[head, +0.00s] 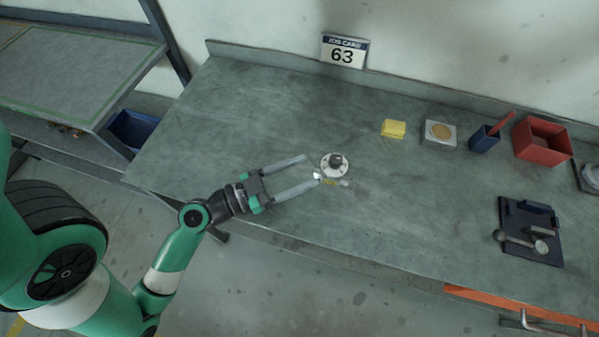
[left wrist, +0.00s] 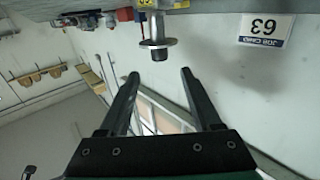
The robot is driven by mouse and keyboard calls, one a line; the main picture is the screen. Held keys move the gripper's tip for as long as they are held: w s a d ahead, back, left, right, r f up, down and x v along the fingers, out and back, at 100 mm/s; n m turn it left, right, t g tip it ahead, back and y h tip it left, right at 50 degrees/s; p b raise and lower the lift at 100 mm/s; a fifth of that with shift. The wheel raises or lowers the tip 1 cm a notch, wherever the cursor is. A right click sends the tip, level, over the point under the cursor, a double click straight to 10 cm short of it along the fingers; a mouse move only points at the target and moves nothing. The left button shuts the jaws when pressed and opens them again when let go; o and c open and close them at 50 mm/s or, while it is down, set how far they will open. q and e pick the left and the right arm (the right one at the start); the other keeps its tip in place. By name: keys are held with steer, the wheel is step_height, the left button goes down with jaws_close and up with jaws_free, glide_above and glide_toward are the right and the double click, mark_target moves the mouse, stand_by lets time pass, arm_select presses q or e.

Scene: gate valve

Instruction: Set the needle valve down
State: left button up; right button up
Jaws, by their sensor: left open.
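The needle valve (head: 335,163) appears to stand upright on the grey-green bench, with a pale round disc, a dark stem on top and a yellow-marked metal body below. My left gripper (head: 312,170) is open, with its two fingers pointing toward the valve from the left. In the left wrist view the valve (left wrist: 157,42) shows upside down, beyond the open fingertips (left wrist: 158,74) and apart from them. Nothing is between the fingers. My right gripper is not in view.
The bench (head: 220,130) is clear left of the valve. To the right are a yellow block (head: 393,129), a plate with a tan disc (head: 440,132), a blue cup (head: 484,139), a red bin (head: 542,140) and a dark tray (head: 514,212). A job card 63 (head: 343,52) stands behind.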

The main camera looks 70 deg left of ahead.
arm_select(q)
steer(key=shift+r, duration=0.1)
steer(key=w+r, duration=0.2)
steer(key=w+r+m+h, duration=0.1)
steer(key=w+r, duration=0.1)
steer(key=w+r+m+t, duration=0.1)
steer(key=w+r, duration=0.1)
steer(key=r, duration=0.1)
steer(key=shift+w+d+h, duration=0.1)
steer(key=shift+d+h, duration=0.15)
steer(key=shift+h, duration=0.05)
steer(key=w+d+r+m+t+h, duration=0.1)
steer(key=w+d+r+t, duration=0.1)
steer(key=r, duration=0.8)
steer(key=w+d+r+t, duration=0.2)
steer(key=d+r, duration=0.1)
steer(key=r, duration=0.6)
steer(key=w+d+r+m+t+h, duration=0.1)
steer(key=w+d+r+t, duration=0.1)
steer(key=r, duration=0.8)
steer(key=s+d+r+n+t+y+p, duration=0.1)
steer(key=s+r+n+p, duration=0.1)
steer(key=r+p, duration=1.95)
steer(key=s+d+r+n+t+y+p, duration=0.1)
steer(key=s+r+p, duration=0.1)
steer(key=r+p, duration=2)
step_height(320, 180, down, 28)
steer(key=b, duration=3.8)
steer(key=shift+a+f, duration=0.15)
steer(key=shift+a, duration=0.1)
